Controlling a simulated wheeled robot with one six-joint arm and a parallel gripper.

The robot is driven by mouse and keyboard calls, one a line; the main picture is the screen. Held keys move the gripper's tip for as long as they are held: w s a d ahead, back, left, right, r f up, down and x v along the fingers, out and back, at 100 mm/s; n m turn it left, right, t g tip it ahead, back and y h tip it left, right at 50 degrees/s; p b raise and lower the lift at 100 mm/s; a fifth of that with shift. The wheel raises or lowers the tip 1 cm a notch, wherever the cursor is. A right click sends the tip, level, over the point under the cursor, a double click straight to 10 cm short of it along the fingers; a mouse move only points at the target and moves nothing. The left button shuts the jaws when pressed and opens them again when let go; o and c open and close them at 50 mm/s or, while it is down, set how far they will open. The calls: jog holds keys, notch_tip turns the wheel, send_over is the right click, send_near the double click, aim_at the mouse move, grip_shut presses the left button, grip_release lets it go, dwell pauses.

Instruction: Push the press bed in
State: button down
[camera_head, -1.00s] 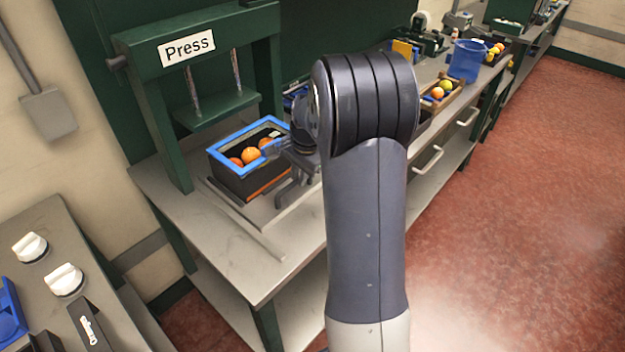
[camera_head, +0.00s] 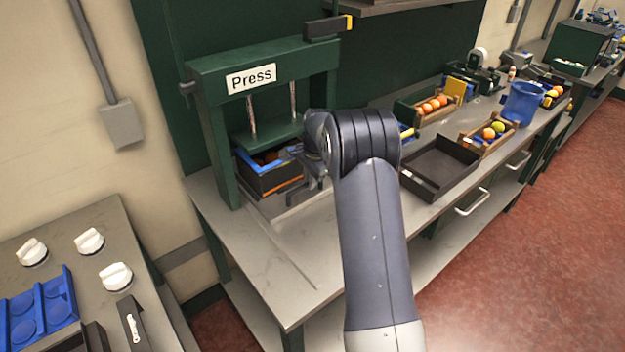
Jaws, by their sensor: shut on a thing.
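The press (camera_head: 262,75) is a dark green frame with a white "Press" label. Its press bed (camera_head: 292,200) is a pale low plate sticking out a little at the front. A dark box (camera_head: 272,181) with a blue rim and orange fruit stands on the bed, mostly beneath the green press plate (camera_head: 268,141). My gripper (camera_head: 313,183) is low at the front right of the box, shut at the bed's front edge. My arm hides part of the gripper, and the exact contact is too small to make out.
An empty black tray (camera_head: 440,166) stands right of my arm. Crates of fruit (camera_head: 432,106) and a blue bucket (camera_head: 523,103) are farther along the bench. The bench top (camera_head: 270,250) is clear left of my arm. Knobs (camera_head: 89,241) show on the lower left counter.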

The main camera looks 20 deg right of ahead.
jog(key=shift+w+r, duration=0.15)
jog(key=shift+w, duration=0.05)
jog(key=c, duration=1.4)
grip_release()
jog(key=shift+w+a, duration=0.1)
notch_tip(320, 180, up, 10)
jog(key=s+b, duration=0.1)
jog(key=s, duration=0.1)
jog(key=shift+d+r+b, duration=0.2)
jog(key=shift+d+b, duration=0.2)
jog(key=shift+f, duration=0.1)
jog(key=f, duration=0.3)
jog(key=w+f+p, duration=0.1)
jog(key=f, duration=0.3)
jog(key=f+p, duration=0.1)
jog(key=f, duration=0.2)
jog(key=shift+w+a+f, duration=0.2)
jog(key=shift+w+a, duration=0.15)
jog(key=shift+s+f, duration=0.1)
jog(key=shift+s+d, duration=0.15)
jog(key=shift+s, duration=0.15)
